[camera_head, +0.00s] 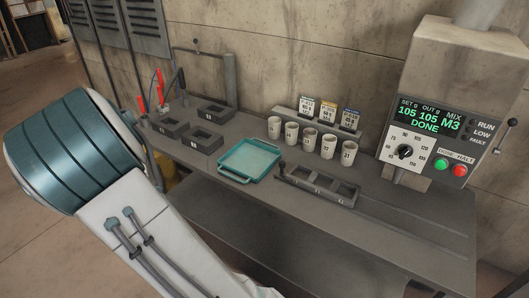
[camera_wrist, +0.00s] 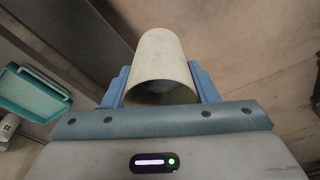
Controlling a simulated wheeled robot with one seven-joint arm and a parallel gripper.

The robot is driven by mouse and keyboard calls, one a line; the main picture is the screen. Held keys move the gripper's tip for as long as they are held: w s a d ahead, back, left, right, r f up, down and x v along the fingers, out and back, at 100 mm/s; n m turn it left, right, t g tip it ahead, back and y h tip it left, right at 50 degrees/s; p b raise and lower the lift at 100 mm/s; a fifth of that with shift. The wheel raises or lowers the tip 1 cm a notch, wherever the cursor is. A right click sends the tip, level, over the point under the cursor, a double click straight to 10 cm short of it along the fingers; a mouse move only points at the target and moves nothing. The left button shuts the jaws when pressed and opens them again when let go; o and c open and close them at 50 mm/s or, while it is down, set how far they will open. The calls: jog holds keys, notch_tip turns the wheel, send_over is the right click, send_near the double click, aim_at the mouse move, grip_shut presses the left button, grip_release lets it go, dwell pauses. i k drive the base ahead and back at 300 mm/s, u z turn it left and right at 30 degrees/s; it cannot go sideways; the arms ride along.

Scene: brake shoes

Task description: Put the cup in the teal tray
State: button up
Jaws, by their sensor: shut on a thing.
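In the wrist view a cream cup (camera_wrist: 161,58) sits between the two blue fingers of my gripper (camera_wrist: 160,85), which is shut on it. The cup's open mouth faces the camera and its inside is dark. The teal tray (camera_head: 250,160) lies on the bench in the head view and looks empty. It also shows at the left edge of the wrist view (camera_wrist: 30,92), apart from the held cup. The head view shows my arm at the left, but not my gripper or the held cup.
Several similar cups (camera_head: 310,138) stand in a row on the bench (camera_head: 400,215) behind a dark slotted rack (camera_head: 316,186). Dark square holders (camera_head: 203,140) are left of the tray. A control machine (camera_head: 435,125) reading DONE stands at the right. Bare floor lies under the held cup.

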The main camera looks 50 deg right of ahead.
aim_at(250, 161)
jog(key=z, duration=0.5)
jog(key=i, duration=0.55)
jog(key=z, duration=1.05)
jog(key=i, duration=0.45)
jog(key=z, duration=0.4)
